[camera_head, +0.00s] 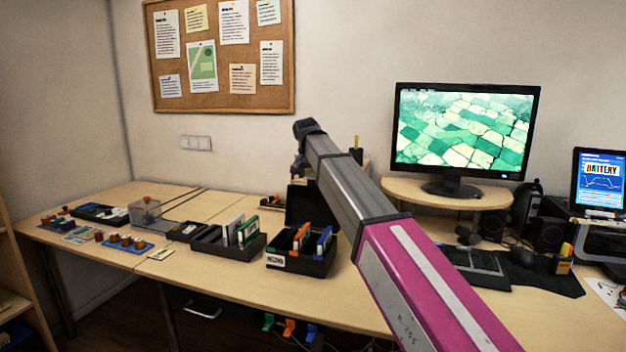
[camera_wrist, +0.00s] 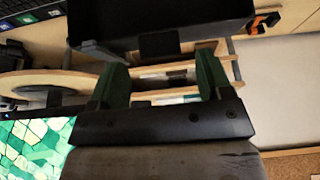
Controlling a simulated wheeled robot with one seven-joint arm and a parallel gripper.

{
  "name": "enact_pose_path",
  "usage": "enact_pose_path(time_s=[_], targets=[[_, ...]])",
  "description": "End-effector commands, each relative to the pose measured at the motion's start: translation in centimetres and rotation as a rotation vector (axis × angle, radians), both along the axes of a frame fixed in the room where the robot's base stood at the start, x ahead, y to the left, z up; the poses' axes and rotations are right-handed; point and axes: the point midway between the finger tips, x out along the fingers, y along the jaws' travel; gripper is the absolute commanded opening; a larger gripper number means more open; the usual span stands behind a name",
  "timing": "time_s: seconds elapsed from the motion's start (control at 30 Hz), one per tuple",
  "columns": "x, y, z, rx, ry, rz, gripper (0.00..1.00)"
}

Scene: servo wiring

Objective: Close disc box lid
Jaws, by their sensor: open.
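A black box (camera_head: 300,265) with a white label on its front stands on the desk in the head view, holding several coloured cases upright. A dark upright panel (camera_head: 300,205) shows behind it, partly covered by my arm; I cannot tell whether it is the box's raised lid. In the wrist view a large black box-like part (camera_wrist: 160,20) fills the top, just beyond my fingertips. My gripper (camera_wrist: 158,72) shows there with its two green fingers wide apart and nothing between them. In the head view my gripper cannot be made out.
Another black box (camera_head: 207,247) with pale and green cases stands to the left. A monitor (camera_head: 465,130) on a wooden riser (camera_head: 400,188), a keyboard (camera_head: 472,266) and a tablet (camera_head: 600,180) are to the right. Bare desk (camera_head: 215,285) lies along the front edge.

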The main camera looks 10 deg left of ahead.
Motion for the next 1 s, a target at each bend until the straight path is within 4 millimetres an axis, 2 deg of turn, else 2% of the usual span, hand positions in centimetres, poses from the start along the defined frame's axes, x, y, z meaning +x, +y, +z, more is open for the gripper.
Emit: enact_pose_path(time_s=[0.2, 0.53, 0.57, 0.7, 0.77, 1.0], targets=[[0.7, -0.1, -1.8, 0.0, 0.0, 0.0, 0.72], [0.8, -0.1, -2.0, 0.0, 0.0, 0.0, 0.72], [0.8, -0.1, -2.0, 0.0, 0.0, 0.0, 0.66], [0.8, -0.1, -2.0, 0.0, 0.0, 0.0, 0.2], [0.8, 0.0, -2.0, 0.0, 0.0, 0.0, 0.04], [0.6, 0.4, -2.0, -0.002, -0.019, 0.001, 0.04]])
